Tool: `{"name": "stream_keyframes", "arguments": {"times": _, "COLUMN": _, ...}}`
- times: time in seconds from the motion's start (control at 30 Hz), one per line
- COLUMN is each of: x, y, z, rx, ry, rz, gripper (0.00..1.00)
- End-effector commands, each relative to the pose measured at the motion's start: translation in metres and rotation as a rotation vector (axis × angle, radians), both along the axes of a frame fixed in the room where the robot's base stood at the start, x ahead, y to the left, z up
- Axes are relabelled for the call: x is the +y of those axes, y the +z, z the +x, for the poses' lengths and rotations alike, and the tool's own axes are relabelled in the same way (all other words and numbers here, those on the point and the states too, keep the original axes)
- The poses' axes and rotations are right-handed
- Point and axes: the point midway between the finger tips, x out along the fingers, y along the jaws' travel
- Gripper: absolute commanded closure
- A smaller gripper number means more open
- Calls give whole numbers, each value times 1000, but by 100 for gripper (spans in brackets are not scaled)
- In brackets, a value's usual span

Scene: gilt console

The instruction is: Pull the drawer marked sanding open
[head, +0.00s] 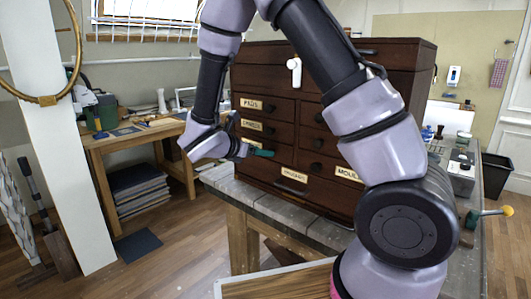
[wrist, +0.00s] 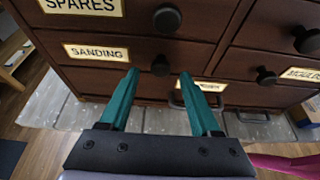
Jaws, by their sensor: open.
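The drawer marked sanding (wrist: 95,52) is in the dark wooden chest (head: 300,110), low in the left column, with its label at left and a dark round knob (wrist: 160,66) to the right of it. The drawer looks shut, flush with its neighbours. My gripper (wrist: 158,73) is open, with its teal fingertips on either side of the knob in the wrist view; I cannot tell whether they touch it. In the head view my gripper (head: 258,152) is in front of the lower left drawers and partly hides them.
The spares drawer (wrist: 85,5) is directly above. A wide bottom drawer with a bar handle (wrist: 254,116) is below, and another knobbed drawer (wrist: 266,76) is to the right. The chest stands on a grey bench (head: 235,192). A wooden workbench (head: 125,137) is at left.

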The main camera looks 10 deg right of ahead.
Motion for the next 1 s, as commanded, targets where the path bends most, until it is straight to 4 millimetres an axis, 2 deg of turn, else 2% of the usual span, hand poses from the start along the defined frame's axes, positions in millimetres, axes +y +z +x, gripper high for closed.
{"name": "stream_keyframes", "arguments": {"times": 0.2, "x": -21, "y": -10, "z": 14, "rx": 0, "ry": -3, "rz": 0, "gripper": 36}}
{"name": "stream_keyframes", "arguments": {"times": 0.57, "x": -24, "y": -12, "z": 17, "rx": -1, "ry": -1, "rz": 2, "gripper": 36}}
{"name": "stream_keyframes", "arguments": {"times": 0.67, "x": -24, "y": -12, "z": 17, "rx": -1, "ry": -1, "rz": 2, "gripper": 70}}
{"name": "stream_keyframes", "arguments": {"times": 0.73, "x": -24, "y": -12, "z": 17, "rx": -1, "ry": -2, "rz": 2, "gripper": 97}}
{"name": "stream_keyframes", "arguments": {"times": 0.77, "x": -24, "y": -12, "z": 17, "rx": -1, "ry": -1, "rz": 2, "gripper": 100}}
{"name": "stream_keyframes", "arguments": {"times": 1.0, "x": -24, "y": -12, "z": 17, "rx": -1, "ry": -2, "rz": 2, "gripper": 100}}
